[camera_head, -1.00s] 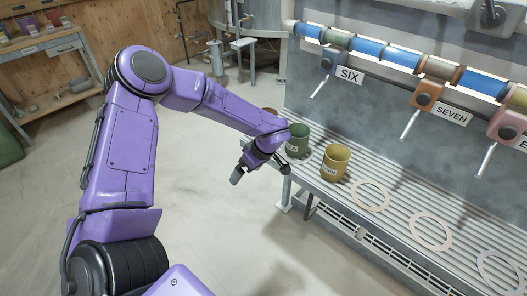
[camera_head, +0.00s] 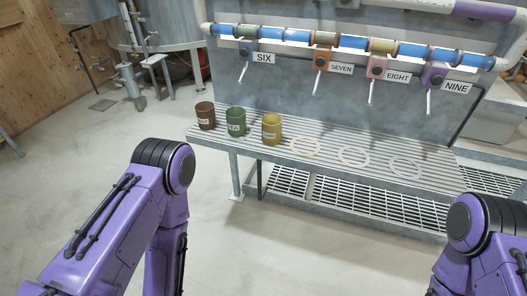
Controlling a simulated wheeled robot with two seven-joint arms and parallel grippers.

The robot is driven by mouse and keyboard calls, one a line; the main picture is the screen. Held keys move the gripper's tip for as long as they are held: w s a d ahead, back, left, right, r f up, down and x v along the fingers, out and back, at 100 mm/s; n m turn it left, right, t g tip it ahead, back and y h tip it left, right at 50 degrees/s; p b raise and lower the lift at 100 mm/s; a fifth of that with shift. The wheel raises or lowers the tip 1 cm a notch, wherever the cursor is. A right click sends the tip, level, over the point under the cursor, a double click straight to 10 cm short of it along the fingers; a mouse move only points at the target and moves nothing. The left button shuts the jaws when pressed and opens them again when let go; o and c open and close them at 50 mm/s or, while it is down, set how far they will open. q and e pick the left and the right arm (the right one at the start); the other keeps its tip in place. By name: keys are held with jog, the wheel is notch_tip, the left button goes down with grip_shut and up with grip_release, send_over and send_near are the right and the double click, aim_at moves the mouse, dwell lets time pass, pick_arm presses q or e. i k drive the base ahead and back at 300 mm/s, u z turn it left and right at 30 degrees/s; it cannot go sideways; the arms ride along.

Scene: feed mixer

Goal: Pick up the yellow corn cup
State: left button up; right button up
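The yellow corn cup (camera_head: 271,130) stands upright on the ribbed metal bench (camera_head: 392,178), on the left half of its top. A green cup (camera_head: 236,122) stands just left of it, and a brown cup (camera_head: 205,116) stands at the bench's left end. Each cup has a small label, too small to read. My two purple arms show at the lower left and lower right, both short of the bench. Neither gripper is in view, and nothing touches the yellow cup.
Above hang levers labelled SIX (camera_head: 264,58), SEVEN (camera_head: 341,69), EIGHT and NINE. A metal grate (camera_head: 350,197) lies below the bench. The floor (camera_head: 225,235) between my arms is clear.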

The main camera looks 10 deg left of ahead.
aim_at(271, 123)
jog(key=u, duration=0.1)
jog(key=k, duration=0.45)
jog(key=z, duration=0.95)
jog(key=i, duration=1.05)
jog(key=u, duration=0.6)
